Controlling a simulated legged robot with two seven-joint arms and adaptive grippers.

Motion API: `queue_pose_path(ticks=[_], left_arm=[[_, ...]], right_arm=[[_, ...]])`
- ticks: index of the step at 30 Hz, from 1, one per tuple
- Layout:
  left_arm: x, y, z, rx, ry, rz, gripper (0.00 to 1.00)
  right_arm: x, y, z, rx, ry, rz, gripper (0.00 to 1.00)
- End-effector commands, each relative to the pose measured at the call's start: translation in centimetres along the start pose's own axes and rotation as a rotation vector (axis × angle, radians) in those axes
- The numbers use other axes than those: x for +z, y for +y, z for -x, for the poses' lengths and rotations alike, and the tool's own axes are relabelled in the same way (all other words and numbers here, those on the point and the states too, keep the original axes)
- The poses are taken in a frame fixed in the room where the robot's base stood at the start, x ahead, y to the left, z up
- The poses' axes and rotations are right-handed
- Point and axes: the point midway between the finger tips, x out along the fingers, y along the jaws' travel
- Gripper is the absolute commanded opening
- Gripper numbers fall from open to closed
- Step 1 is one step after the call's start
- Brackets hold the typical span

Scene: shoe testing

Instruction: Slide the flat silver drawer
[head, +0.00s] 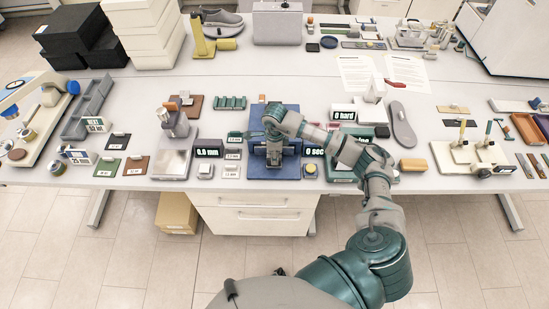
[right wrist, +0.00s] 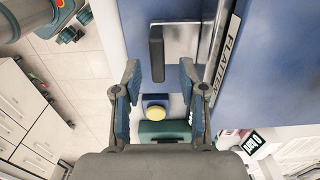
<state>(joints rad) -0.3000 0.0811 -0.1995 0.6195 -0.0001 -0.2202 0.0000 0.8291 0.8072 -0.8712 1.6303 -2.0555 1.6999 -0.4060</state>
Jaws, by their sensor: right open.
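A dark upright handle (right wrist: 157,54) stands at the drawer's left edge. My right gripper (right wrist: 158,72) is open and empty, its two fingers spread with the handle in line with the gap between them. I cannot tell whether the fingers touch it. In the head view my right gripper (head: 273,139) is over the blue machine (head: 290,160) and hides much of it. My left gripper is not in view.
A yellow round button (right wrist: 155,101) on a blue base and a green block (right wrist: 164,131) lie near the fingers. Black displays (head: 208,149) flank the machine. A silver plate (head: 170,164) sits left of it. Floor is open beyond the table's front edge.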

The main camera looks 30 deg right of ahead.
Motion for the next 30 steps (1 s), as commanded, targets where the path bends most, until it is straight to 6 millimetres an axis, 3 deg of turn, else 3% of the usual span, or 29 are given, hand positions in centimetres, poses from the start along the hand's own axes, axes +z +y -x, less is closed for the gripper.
queue_pose_path(ticks=[7, 17, 23, 30], left_arm=[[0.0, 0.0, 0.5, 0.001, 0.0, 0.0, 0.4], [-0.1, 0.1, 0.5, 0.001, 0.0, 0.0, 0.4], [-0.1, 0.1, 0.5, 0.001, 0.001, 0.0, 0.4], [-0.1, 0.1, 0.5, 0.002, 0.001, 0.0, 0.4]], right_arm=[[0.2, 0.1, -3.0, 0.0, 0.0, 0.001, 0.42], [0.1, 0.0, -3.5, -0.001, -0.001, 0.001, 0.42], [0.1, 0.0, -3.5, 0.0, -0.002, 0.001, 0.0], [0.0, 0.0, -3.5, -0.001, -0.001, 0.001, 0.0]])
